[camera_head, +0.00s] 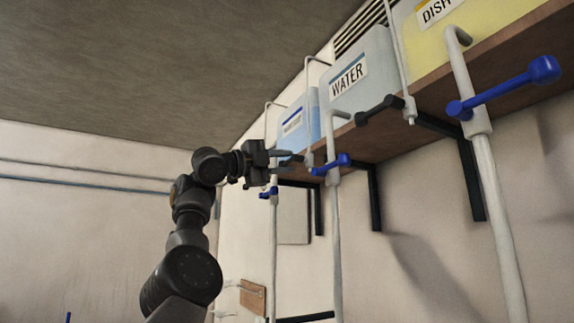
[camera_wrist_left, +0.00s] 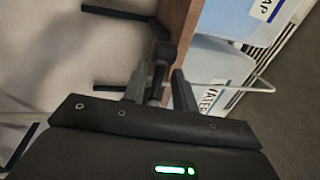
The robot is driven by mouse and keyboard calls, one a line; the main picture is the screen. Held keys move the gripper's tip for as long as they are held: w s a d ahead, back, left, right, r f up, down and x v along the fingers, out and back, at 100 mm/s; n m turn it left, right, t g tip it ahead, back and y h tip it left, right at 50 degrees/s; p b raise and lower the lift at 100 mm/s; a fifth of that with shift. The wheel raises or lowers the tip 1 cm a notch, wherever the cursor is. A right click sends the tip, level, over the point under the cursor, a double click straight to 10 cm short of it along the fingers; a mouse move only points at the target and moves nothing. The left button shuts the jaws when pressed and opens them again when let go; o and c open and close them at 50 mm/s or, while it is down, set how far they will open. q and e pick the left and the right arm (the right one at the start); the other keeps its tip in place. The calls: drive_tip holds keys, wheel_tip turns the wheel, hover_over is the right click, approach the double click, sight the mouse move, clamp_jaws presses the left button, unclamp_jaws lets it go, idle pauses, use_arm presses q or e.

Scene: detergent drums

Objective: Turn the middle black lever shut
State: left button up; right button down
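The middle black lever (camera_head: 379,109) sticks out to the left from a white pipe under the WATER drum in the head view. My left gripper (camera_head: 290,165) is to the left of this lever and lower, with a visible gap in that view. Its fingers are apart and hold nothing that I can make out. In the left wrist view a dark rod with a thick end (camera_wrist_left: 163,55), which looks like the black lever, lines up between the open fingers of my left gripper (camera_wrist_left: 160,90). I cannot tell its distance from them. My right gripper is not in view.
Blue levers on white pipes stand on both sides: a large one (camera_head: 505,88) at right, one (camera_head: 331,165) beside my gripper, one (camera_head: 268,193) below it. The wooden shelf (camera_head: 440,98) with drums (camera_head: 362,72) and black brackets (camera_head: 472,180) is above and behind.

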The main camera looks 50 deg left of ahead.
use_arm(q)
drive_tip(key=b+v, duration=0.3)
drive_tip(key=v, duration=0.6)
drive_tip(key=shift+s+a+f, duration=0.1)
drive_tip(key=shift+a, duration=0.1)
